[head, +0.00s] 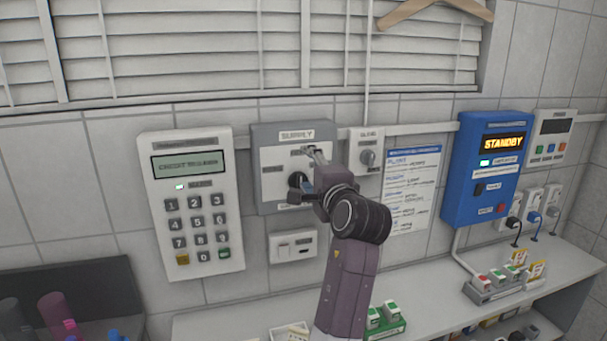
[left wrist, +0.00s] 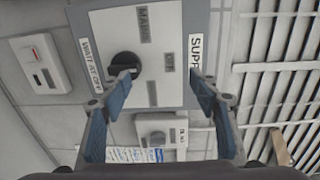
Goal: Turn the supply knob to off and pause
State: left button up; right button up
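The supply panel (head: 265,140) is a grey box with a white face on the tiled wall, labelled SUPPLY. Its black round knob (head: 297,180) is partly covered by my left gripper (head: 304,174) in the head view. In the left wrist view the knob (left wrist: 125,66) sits on the white face (left wrist: 108,25), among tags that seem to read MAINS, OFF and WAIT AT OFF. My left gripper (left wrist: 164,86) is open with nothing between its fingers. One fingertip overlaps the knob's edge in view; contact cannot be told. The knob's exact setting is unclear.
A keypad unit (head: 190,200) hangs left of the panel, a smaller knob box (head: 367,160) right of it, and a small switch plate (head: 292,245) below. A blue box (head: 485,170) reading STANDBY is further right. A shelf (head: 430,285) with small items runs below.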

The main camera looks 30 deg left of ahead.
pick_arm(q)
jog(key=shift+s+d+f+p, duration=0.4)
jog(key=shift+s+d+f, duration=0.1)
jog(key=shift+s+d, duration=0.3)
pick_arm(e)
jog(key=shift+s+r, duration=0.25)
jog(key=shift+r, duration=0.2)
jog(key=shift+d, duration=0.1)
